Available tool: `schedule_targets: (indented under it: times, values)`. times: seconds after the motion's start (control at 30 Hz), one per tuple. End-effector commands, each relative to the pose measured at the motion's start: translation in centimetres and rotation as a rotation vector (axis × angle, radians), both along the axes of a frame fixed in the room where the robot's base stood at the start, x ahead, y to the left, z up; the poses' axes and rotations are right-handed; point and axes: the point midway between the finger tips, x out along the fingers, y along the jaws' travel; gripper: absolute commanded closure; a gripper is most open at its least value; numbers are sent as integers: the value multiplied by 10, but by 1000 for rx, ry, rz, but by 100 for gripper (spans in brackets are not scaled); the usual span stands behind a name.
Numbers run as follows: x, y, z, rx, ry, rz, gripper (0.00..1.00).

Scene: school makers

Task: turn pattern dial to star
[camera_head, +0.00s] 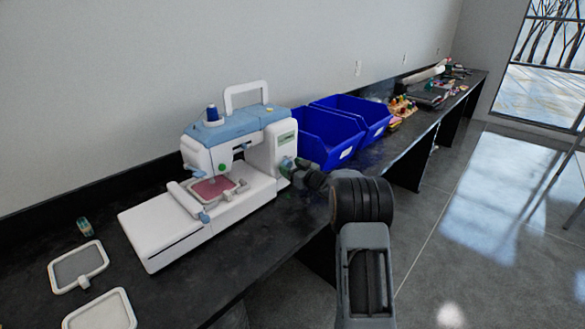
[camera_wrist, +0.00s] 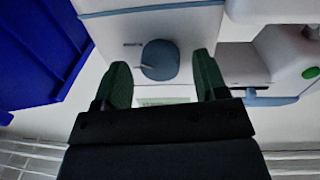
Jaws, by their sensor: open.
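The white and light-blue embroidery machine (camera_head: 262,155) stands on the dark counter. In the wrist view, its round blue-grey pattern dial (camera_wrist: 160,58) sits on a white panel, with a thin light pointer toward the left. No star symbol can be made out. My gripper (camera_head: 287,166) is at the right end of the machine, where it hides the dial in the head view. In the wrist view, my gripper (camera_wrist: 162,78) is open, with one green-padded finger on each side of the dial. Gaps show between the pads and the dial, and nothing is held.
Blue bins (camera_head: 328,135) stand right behind the machine, close to my arm; one bin (camera_wrist: 40,50) also shows in the wrist view. Embroidery hoops (camera_head: 78,266) and a small spool (camera_head: 84,226) lie on the counter (camera_head: 200,290) at left. The floor (camera_head: 440,240) at right is open.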

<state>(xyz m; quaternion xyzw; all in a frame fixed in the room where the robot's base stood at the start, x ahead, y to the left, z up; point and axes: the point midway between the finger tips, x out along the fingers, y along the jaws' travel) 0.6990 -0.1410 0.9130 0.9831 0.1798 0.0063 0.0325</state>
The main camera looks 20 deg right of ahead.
Motion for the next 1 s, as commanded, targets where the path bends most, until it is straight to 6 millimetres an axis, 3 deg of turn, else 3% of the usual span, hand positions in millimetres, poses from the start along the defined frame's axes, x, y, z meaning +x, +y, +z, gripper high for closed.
schedule_targets:
  times: [0.27, 0.77, 1.0]
  values:
    - [1, 0, 0, 1, 1, 0, 34]
    - [1, 0, 0, 1, 1, -1, 81]
    - [0, -2, -1, -17, -8, -4, 83]
